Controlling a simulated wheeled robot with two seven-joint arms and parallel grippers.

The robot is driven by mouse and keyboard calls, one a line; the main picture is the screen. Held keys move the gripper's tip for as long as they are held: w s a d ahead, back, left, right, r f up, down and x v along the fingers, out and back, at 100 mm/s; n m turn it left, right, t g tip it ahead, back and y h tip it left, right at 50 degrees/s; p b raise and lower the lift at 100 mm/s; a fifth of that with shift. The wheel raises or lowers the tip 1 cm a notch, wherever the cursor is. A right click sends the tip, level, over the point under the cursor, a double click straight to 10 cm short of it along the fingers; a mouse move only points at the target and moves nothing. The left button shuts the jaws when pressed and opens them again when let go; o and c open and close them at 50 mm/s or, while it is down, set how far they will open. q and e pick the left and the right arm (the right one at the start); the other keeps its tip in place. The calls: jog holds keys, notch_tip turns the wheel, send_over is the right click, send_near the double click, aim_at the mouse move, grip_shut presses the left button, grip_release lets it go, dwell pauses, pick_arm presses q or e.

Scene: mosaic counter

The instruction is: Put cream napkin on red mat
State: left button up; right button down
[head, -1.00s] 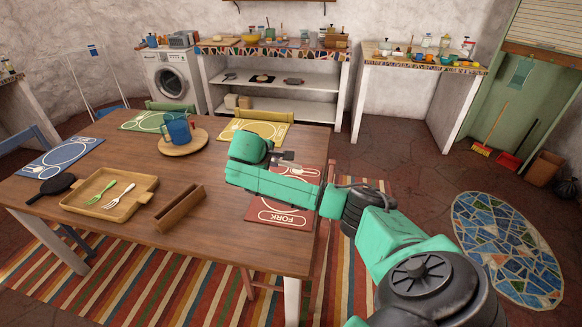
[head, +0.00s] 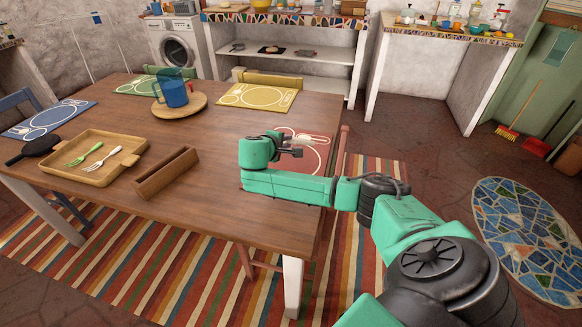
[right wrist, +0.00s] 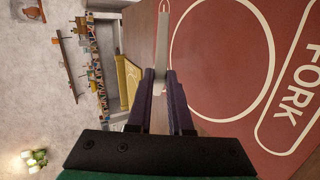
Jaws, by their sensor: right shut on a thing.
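My right gripper (head: 297,147) is over the red mat (head: 318,166) on the right side of the table. It is shut on a thin pale thing, seen edge-on between the fingertips in the right wrist view; this looks like the cream napkin (right wrist: 161,45). In the head view the napkin (head: 311,139) shows as a pale strip just beyond the fingers, above the mat. I cannot tell whether it touches the mat. In the right wrist view the mat (right wrist: 225,110) lies to the right, with a circle and FORK printed on it. My forearm hides its near part. My left gripper is not in view.
The table's middle (head: 205,140) is clear.

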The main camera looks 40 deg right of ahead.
notch_tip(320, 180, down, 6)
jog(key=b, duration=0.3)
jog(key=shift+d+r, duration=0.1)
jog(key=shift+r, duration=0.1)
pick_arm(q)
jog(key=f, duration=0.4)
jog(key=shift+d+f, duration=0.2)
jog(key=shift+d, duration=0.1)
pick_arm(e)
jog(key=c, duration=1)
grip_release()
